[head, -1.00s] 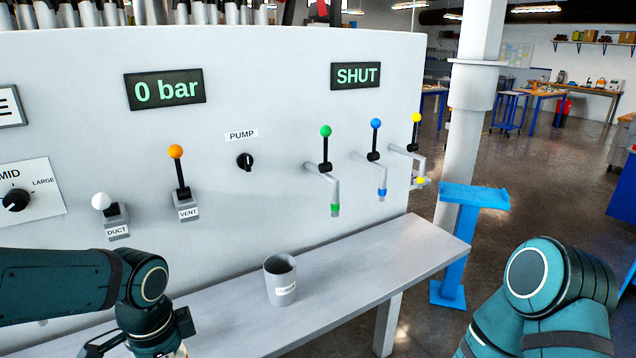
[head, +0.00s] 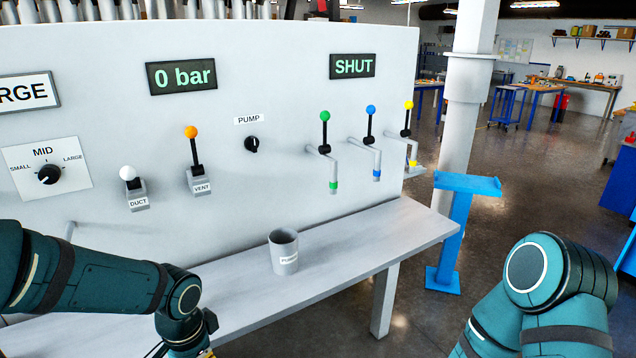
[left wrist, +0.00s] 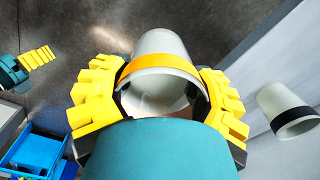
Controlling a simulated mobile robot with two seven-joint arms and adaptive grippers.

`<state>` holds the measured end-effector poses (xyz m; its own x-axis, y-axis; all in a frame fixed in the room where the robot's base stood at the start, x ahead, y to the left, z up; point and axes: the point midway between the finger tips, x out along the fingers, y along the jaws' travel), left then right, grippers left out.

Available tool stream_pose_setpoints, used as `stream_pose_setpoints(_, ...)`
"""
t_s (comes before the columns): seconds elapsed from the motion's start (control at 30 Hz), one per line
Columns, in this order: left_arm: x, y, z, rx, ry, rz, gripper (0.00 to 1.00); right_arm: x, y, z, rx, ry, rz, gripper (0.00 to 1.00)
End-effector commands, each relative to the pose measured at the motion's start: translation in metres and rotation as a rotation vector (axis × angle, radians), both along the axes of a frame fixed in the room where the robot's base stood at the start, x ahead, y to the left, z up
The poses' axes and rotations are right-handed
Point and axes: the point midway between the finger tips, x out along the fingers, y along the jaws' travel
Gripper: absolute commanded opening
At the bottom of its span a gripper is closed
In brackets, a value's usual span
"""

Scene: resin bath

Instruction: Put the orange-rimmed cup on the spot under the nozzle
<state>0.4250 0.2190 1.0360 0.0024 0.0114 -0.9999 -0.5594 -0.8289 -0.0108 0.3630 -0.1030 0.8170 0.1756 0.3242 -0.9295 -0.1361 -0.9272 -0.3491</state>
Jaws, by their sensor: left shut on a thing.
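My left gripper (left wrist: 158,100) is shut on a pale cup with an orange band at its rim (left wrist: 168,68), seen in the left wrist view. Its yellow fingers press on both sides of the cup, whose open end faces the camera. In the head view the left wrist is at the bottom edge and the held cup is not visible. Three nozzles with green (head: 333,186), blue (head: 377,174) and yellow tips stick out of the panel over the bench. I see no marked spot under them. My right gripper (left wrist: 38,56) shows partly in the left wrist view.
A dark-banded cup (left wrist: 288,110) shows in the left wrist view. The bench below the nozzles is clear. A blue stand (head: 455,230) is beyond the bench's right end.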

Motion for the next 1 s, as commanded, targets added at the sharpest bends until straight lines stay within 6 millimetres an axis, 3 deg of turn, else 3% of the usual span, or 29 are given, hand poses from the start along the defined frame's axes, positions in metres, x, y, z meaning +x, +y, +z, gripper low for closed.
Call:
stream_pose_setpoints(0.2,0.014,-0.02,-0.056,-0.001,0.002,0.291,0.38,-0.002,0.0,-0.005,0.001,0.004,0.003,0.47)
stream_pose_setpoints(0.4,0.02,-0.033,-0.092,-0.007,0.001,0.493,0.38,-0.003,0.0,-0.008,0.002,0.006,0.004,0.47)
stream_pose_setpoints(0.6,0.021,-0.039,-0.106,-0.011,0.0,0.585,0.38,-0.003,0.001,-0.008,0.002,0.008,0.005,0.47)
stream_pose_setpoints(1.0,0.021,-0.04,-0.107,-0.012,-0.002,0.594,0.38,-0.003,0.0,-0.008,0.002,0.007,0.005,0.47)
